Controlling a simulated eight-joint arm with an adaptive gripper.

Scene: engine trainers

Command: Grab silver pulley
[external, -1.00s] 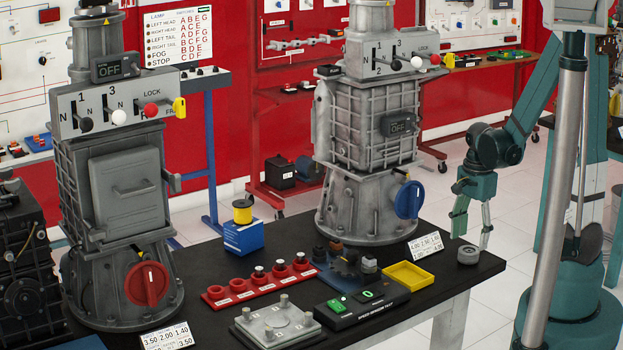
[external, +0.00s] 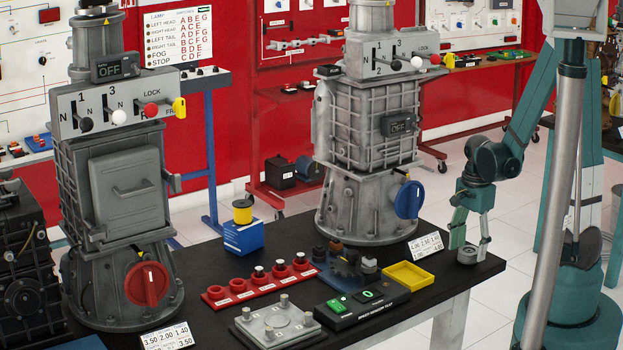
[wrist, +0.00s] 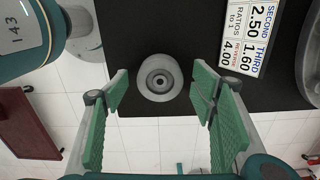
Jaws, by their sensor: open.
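The silver pulley (external: 467,255) is a small grey round piece near the right corner of the black table (external: 250,270). In the wrist view the silver pulley (wrist: 159,78) shows as a ring with a dark centre hole, close to the table's edge. My gripper (external: 469,250) is over the table corner, its fingers pointing down. In the wrist view my gripper (wrist: 160,90) is open, with green pads to the left and right of the pulley. The pulley shows in the gap between the fingertips; I cannot tell whether either finger touches it.
A large grey gearbox (external: 365,150) with a blue knob stands behind. The table's right edge is close to the pulley.

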